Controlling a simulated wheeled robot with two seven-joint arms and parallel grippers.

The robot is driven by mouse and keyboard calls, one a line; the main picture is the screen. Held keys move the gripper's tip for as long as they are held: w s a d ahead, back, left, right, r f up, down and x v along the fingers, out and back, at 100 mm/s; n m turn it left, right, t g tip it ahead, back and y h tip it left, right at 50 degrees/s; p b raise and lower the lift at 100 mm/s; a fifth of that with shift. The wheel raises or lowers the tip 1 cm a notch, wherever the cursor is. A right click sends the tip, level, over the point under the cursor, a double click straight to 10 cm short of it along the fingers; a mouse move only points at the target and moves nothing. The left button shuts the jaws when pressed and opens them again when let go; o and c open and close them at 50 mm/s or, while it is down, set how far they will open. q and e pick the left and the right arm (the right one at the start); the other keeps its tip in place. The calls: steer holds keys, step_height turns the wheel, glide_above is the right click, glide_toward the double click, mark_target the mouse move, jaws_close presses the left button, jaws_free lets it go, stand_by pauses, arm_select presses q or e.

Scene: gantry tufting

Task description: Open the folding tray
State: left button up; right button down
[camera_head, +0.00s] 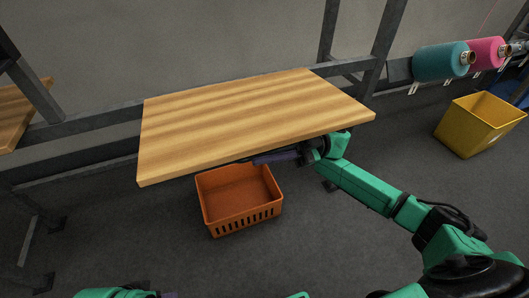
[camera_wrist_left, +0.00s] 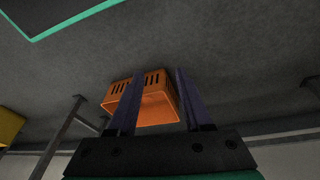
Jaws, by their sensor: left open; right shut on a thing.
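The folding tray (camera_head: 245,115) is a striped wooden board that juts out from the grey metal frame in the head view. It looks swung up and roughly level, with its front edge toward me. My right gripper (camera_head: 270,158) is at the underside of the tray's front edge, right of its middle, and is shut on the tray. The board hides part of its fingers. My left gripper is low at the bottom edge of the head view, mostly out of frame. In the left wrist view, my left gripper (camera_wrist_left: 159,72) is open with nothing between its fingers, well away from the tray.
An orange basket (camera_head: 240,197) stands on the floor below the tray; it also shows in the left wrist view (camera_wrist_left: 155,110). A yellow bin (camera_head: 480,123) stands at the right, below teal (camera_head: 440,61) and pink (camera_head: 486,53) yarn cones. The floor at the front left is clear.

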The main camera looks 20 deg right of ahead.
arm_select(q)
steer(key=shift+w+d+f+t+h, duration=0.4)
steer(key=shift+w+d+f+t, duration=0.3)
steer(key=shift+w+d+f, duration=0.45)
arm_select(e)
steer(key=shift+w+f, duration=0.1)
steer(key=shift+f, duration=0.25)
arm_select(q)
steer(key=shift+s+r, duration=0.15)
arm_select(e)
steer(key=c, duration=0.9)
jaws_free()
steer(key=shift+d, duration=0.1)
steer(key=shift+w+d+f+b, duration=0.1)
steer(key=shift+d+f+b, duration=0.1)
steer(key=shift+b, duration=0.1)
arm_select(q)
steer(key=w+d+f+t+h+b, duration=0.2)
steer(key=d+f+t, duration=0.1)
steer(key=d, duration=0.2)
steer(key=shift+w+d+f+m, duration=0.3)
steer(key=shift+w+d, duration=0.05)
steer(key=shift+w, duration=0.05)
arm_select(e)
steer(key=v, duration=1.3)
steer(key=shift+w+d+f, duration=0.1)
steer(key=shift+w+d, duration=0.05)
steer(key=shift+d, duration=0.25)
